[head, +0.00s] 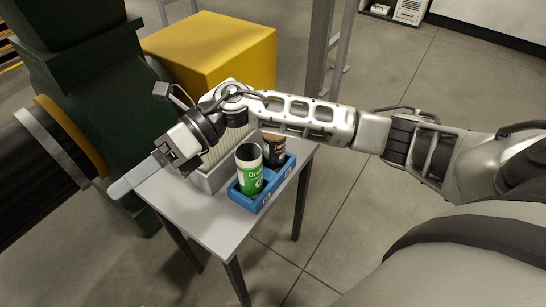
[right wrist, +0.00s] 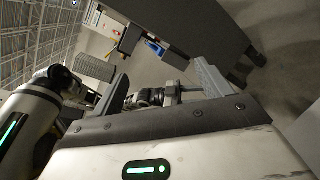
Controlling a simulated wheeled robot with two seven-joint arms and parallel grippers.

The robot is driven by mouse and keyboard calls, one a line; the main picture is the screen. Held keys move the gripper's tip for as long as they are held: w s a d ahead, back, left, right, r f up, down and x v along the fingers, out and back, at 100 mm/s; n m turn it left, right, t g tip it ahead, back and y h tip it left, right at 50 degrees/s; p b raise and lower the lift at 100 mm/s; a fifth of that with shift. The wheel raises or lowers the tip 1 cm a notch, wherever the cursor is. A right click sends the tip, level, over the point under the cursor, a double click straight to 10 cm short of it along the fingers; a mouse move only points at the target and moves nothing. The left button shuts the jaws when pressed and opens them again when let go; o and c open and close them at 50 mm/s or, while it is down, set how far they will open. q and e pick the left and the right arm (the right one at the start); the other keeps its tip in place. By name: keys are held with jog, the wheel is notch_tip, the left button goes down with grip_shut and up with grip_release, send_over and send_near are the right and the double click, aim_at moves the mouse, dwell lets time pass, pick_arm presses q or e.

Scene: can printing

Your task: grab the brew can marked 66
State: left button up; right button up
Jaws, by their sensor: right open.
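A green can (head: 250,172) with a white label band and dark top stands in the left compartment of the blue tray (head: 262,199). A dark can (head: 273,150) with a brownish top stands in the compartment to its right. Part of each label shows, but I cannot read a 66 on either. My right gripper (head: 138,174) is open and empty, left of both cans, over the table's left end. My right arm passes above and behind the cans. The blue tray also shows small in the right wrist view (right wrist: 155,47). My left gripper is not in view.
A grey ribbed box (head: 212,178) stands behind the tray on the small grey table (head: 197,212). A yellow block (head: 220,45) stands behind, and a dark green machine (head: 95,95) stands at left. The table's front left part is bare. Floor at right is open.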

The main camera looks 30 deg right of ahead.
jog(key=w+d+f+n+h+b, duration=0.1)
jog(key=w+d+f+n+h, duration=0.15)
jog(key=d+n+h, duration=0.2)
jog(key=n+t+h+b, duration=0.2)
jog(key=h+b, duration=0.2)
jog(key=h, duration=0.7)
send_near(274, 139)
notch_tip(274, 139, up, 2)
jog(key=w+d, duration=0.1)
jog(key=w, duration=0.1)
notch_tip(274, 139, down, 15)
jog(key=shift+d+r+p, duration=0.1)
jog(key=shift+d+p, duration=0.05)
jog(key=shift+p, duration=0.25)
jog(key=c, duration=1)
